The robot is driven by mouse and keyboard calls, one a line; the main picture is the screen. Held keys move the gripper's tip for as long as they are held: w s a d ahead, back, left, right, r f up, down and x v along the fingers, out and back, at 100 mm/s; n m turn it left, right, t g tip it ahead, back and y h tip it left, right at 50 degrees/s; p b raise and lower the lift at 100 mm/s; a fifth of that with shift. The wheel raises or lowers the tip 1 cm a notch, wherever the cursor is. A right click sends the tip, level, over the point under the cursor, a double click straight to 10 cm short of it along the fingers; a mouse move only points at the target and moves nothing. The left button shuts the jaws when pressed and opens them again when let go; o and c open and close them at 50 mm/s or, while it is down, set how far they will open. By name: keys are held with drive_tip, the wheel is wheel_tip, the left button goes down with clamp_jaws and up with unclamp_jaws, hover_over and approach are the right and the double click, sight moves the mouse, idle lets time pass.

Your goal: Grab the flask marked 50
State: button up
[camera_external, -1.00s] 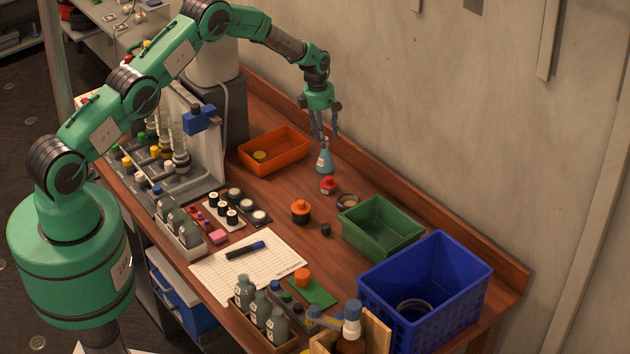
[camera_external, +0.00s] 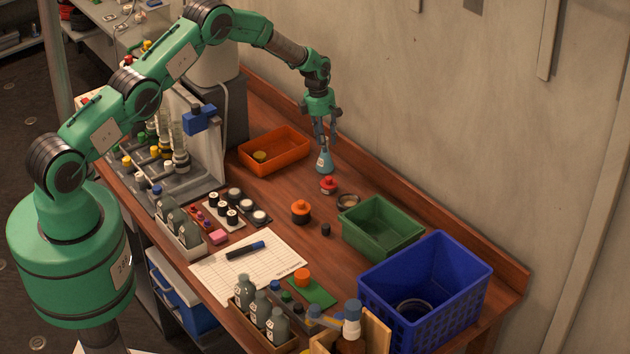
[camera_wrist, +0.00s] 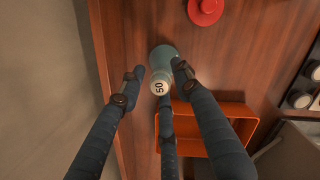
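The flask marked 50 (camera_wrist: 164,56) is a small blue-teal conical flask with a pale top that bears the number 50. It stands upright on the wooden bench, and it also shows in the external view (camera_external: 324,163). My gripper (camera_external: 325,146) points straight down over it, with its three fingers around the flask's upper part. In the wrist view my gripper (camera_wrist: 157,82) is open. The left fingertip shows a gap to the flask; the right and lower fingers look close to it, and contact cannot be told.
A red-capped item (camera_external: 328,185) stands just in front of the flask. An orange tray (camera_external: 252,167) lies to its left, a green bin (camera_external: 385,243) and a blue crate (camera_external: 455,279) to the right. The wall and raised bench edge run close behind.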

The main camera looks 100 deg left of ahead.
clamp_jaws()
drive_tip(key=shift+r, duration=0.1)
drive_tip(key=shift+r+b, duration=0.45)
drive_tip(key=shift+r, duration=1)
drive_tip(key=shift+d+r, duration=0.1)
drive_tip(key=shift+r, duration=0.2)
drive_tip(key=s+d+r+b, duration=0.1)
drive_tip(key=s+d+b, duration=0.1)
drive_tip(key=s+d, duration=0.8)
drive_tip(key=shift+d+r, duration=0.2)
drive_tip(key=shift+d, duration=0.85)
